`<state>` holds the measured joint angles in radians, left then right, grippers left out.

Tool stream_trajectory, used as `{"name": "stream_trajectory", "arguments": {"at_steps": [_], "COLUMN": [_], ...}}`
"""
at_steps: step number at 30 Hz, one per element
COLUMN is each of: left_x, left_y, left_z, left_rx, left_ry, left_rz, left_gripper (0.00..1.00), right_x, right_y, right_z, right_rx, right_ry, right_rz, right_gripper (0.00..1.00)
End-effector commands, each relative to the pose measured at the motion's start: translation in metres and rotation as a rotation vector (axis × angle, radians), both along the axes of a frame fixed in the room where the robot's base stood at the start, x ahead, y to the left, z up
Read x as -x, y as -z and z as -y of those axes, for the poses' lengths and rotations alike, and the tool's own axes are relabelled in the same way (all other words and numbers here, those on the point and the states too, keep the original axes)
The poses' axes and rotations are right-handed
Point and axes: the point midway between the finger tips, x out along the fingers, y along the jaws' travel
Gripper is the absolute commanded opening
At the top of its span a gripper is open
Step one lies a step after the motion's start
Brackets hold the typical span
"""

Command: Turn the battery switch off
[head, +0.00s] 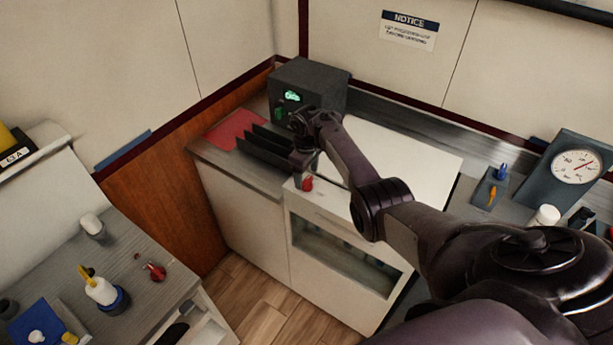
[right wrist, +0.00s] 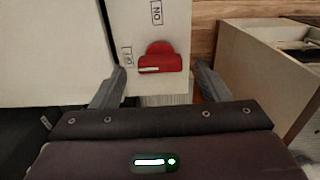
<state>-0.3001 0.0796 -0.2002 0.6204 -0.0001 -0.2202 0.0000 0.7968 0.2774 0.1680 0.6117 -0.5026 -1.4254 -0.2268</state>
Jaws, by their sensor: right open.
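The battery switch is a red knob (right wrist: 160,62) on a pale panel, with an ON label (right wrist: 157,13) above it and an OFF label (right wrist: 127,57) to its left in the right wrist view. A white line on the knob lies roughly level, its end toward the OFF label. The red knob also shows in the head view (head: 307,184) at the cabinet's front corner. My right gripper (right wrist: 162,84) is open, its two fingers on either side of the knob and apart from it. In the head view the gripper is partly hidden by its own wrist. My left gripper is not in view.
A dark box with a green display (head: 309,85) stands behind my right arm. A grey side counter (head: 130,260) holds bottles and small items. A gauge (head: 577,166) stands at right.

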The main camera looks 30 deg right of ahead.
Motion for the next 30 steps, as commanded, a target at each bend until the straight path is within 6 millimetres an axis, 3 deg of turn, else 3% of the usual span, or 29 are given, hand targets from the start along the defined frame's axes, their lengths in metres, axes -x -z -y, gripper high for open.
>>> {"name": "stream_trajectory", "arguments": {"at_steps": [6, 12, 30], "left_x": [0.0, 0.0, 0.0], "left_y": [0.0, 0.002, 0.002], "left_z": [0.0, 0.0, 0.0], "left_rx": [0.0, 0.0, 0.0], "left_ry": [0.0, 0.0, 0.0], "left_rz": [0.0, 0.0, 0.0], "left_gripper": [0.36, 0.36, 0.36], "right_x": [-0.001, 0.0, 0.002], "right_y": [-0.037, -0.056, -0.055], "right_z": [-0.001, 0.0, 0.001], "right_rx": [0.0, 0.0, 0.006], "right_ry": [-0.001, 0.001, 0.003], "right_rz": [0.003, 0.002, 0.001], "right_gripper": [0.69, 0.69, 0.69]}}
